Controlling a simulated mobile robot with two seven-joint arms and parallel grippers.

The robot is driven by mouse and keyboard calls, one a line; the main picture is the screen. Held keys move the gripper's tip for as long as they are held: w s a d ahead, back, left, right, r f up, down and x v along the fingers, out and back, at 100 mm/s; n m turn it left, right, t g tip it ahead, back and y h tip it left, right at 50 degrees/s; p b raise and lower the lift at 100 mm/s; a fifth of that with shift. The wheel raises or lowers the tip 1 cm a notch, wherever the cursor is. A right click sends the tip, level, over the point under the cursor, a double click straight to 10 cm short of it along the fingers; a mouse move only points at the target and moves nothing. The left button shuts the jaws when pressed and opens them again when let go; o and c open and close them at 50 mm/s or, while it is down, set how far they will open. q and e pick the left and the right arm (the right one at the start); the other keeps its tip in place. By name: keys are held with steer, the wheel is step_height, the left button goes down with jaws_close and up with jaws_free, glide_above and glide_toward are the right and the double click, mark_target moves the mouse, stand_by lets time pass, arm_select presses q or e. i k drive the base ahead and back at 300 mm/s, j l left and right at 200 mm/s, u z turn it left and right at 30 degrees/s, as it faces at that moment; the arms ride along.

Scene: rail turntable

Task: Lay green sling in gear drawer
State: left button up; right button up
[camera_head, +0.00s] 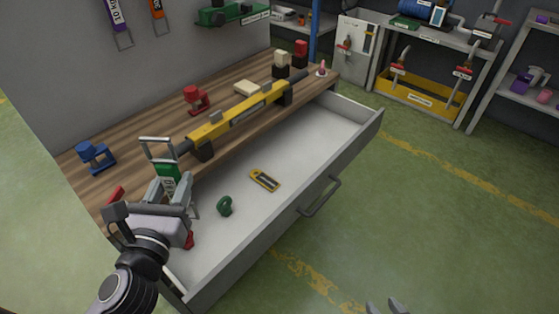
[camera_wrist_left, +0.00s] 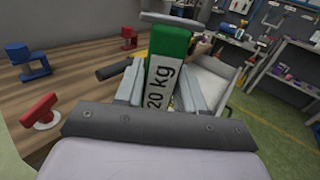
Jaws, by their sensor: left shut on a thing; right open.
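The green sling (camera_head: 168,174) has a metal loop at its top. It also shows in the left wrist view (camera_wrist_left: 168,52) with a white "20 kg" label. My left gripper (camera_head: 172,192) is shut on its lower part and holds it upright, loop up, near the bench's front edge at the drawer's near left end. Its exact height is hard to tell. The gear drawer (camera_head: 318,143) is pulled open, with a pale, mostly bare floor. My right gripper (camera_head: 385,307) shows only its fingertips at the bottom edge; they are apart and empty.
In the drawer lie a yellow device (camera_head: 264,180), a green ring-like piece (camera_head: 225,205) and a red piece (camera_head: 189,240). A long yellow bar tool (camera_head: 240,112) lies on the wooden bench (camera_head: 120,178). A blue clamp-like piece (camera_head: 95,156) stands on the bench's left.

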mark_target(309, 155)
steer(key=i+l, duration=1.05)
steer(key=i, duration=0.2)
